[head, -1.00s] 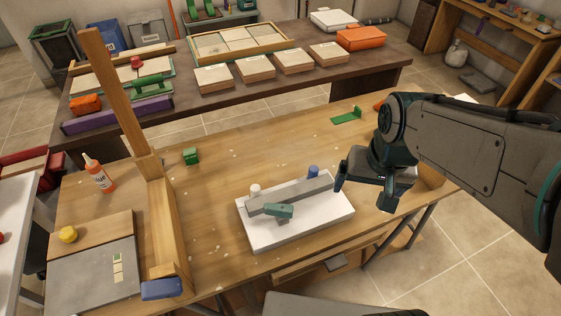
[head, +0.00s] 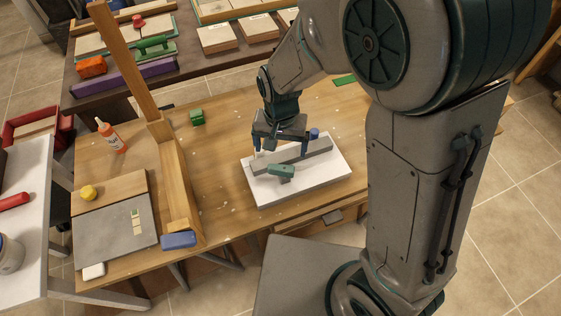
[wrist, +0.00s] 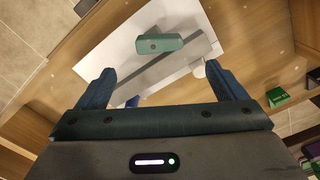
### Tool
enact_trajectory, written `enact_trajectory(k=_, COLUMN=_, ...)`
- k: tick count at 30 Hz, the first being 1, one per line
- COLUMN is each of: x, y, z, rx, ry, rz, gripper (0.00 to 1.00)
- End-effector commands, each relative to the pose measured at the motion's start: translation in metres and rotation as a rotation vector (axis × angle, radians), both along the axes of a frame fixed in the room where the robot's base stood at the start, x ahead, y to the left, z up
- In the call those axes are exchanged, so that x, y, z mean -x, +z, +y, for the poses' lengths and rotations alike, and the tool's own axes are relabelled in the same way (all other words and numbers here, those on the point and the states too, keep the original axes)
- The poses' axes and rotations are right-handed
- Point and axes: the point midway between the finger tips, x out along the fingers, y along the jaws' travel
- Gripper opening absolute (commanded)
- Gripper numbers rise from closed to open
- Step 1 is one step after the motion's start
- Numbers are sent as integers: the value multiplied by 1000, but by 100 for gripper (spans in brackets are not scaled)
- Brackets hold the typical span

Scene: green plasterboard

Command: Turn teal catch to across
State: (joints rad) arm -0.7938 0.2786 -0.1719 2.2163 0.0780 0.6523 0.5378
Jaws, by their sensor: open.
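The teal catch (head: 281,170) is a small block at the front side of a grey bar (head: 318,146) on a white board (head: 325,172). In the wrist view the catch (wrist: 160,44) lies level across the picture, at a slant to the bar, ahead of my fingers. My gripper (head: 281,147) is over the back part of the board, open, fingers pointing down and apart. In the wrist view the gripper (wrist: 163,86) has nothing between its fingers at the catch; the catch is clear of both fingertips.
A blue knob (head: 314,133) stands behind the bar's right end. A white peg (wrist: 198,68) near the bar's other end shows in the wrist view. A wooden post (head: 170,165), blue block (head: 179,240) and green block (head: 197,117) are to the left. The bench between is clear.

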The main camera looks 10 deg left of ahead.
Motion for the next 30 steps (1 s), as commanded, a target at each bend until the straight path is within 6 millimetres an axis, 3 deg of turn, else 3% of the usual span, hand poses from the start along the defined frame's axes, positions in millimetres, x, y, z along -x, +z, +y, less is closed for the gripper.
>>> enact_trajectory(k=9, x=1, y=-58, z=-1, rx=4, ry=0, rz=4, gripper=91)
enact_trajectory(k=15, x=0, y=-80, z=-1, rx=2, ry=1, rz=2, gripper=91)
enact_trajectory(k=29, x=0, y=-89, z=-1, rx=0, ry=0, rz=0, gripper=91)
enact_trajectory(k=30, x=0, y=-89, z=-1, rx=0, ry=1, rz=0, gripper=80)
